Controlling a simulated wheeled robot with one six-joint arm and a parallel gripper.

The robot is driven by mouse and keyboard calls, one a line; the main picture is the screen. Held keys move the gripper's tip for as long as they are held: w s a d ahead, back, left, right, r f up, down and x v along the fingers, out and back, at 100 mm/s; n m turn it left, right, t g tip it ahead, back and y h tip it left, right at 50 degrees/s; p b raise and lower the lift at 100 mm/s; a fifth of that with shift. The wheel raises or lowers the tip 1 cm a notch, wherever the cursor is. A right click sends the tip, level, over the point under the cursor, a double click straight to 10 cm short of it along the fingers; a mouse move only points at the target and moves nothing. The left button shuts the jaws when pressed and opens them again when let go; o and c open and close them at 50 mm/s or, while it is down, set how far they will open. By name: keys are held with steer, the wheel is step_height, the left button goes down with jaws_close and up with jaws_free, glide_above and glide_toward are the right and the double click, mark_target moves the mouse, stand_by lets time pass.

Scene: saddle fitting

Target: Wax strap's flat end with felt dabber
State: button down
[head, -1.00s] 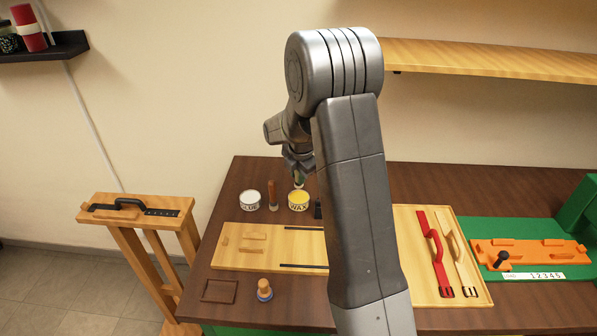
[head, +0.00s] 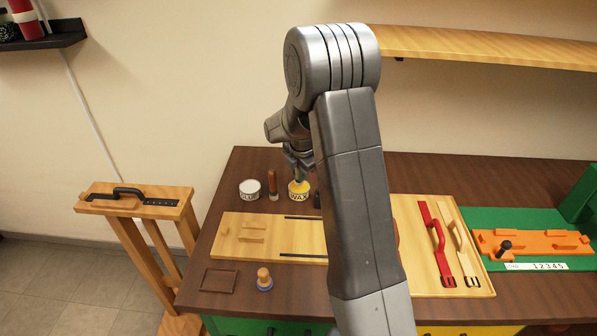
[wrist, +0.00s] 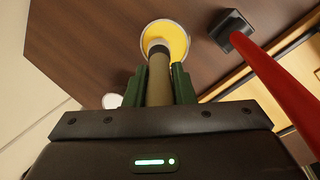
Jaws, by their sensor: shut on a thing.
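My gripper (wrist: 158,85) is shut on the felt dabber (wrist: 159,78), which has a tan handle and a dark end. In the wrist view the dabber's end overlaps the yellow wax in the tin (wrist: 164,32). In the head view my gripper (head: 299,165) is just above the WAX tin (head: 299,197), with the dabber's lower part at its mouth. I cannot tell how deep the tip sits. A black strap (head: 128,191) with a raised loop and a flat end with holes (head: 160,202) lies on the wooden stand at left.
A GLUE tin (head: 249,195) and an upright brown-handled tool (head: 272,184) stand left of the wax. A red rod with a dark block (wrist: 275,85) is close on the right. A wooden board (head: 235,240) lies in front; red (head: 440,245) and cream straps (head: 462,250) lie on a tray at right.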

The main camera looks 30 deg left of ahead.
steer(key=shift+f+b, duration=0.65)
steer(key=shift+f, duration=0.05)
stand_by(1.7)
steer(key=shift+r, duration=0.15)
steer(key=shift+r+p, duration=2)
steer(key=shift+r, duration=1.45)
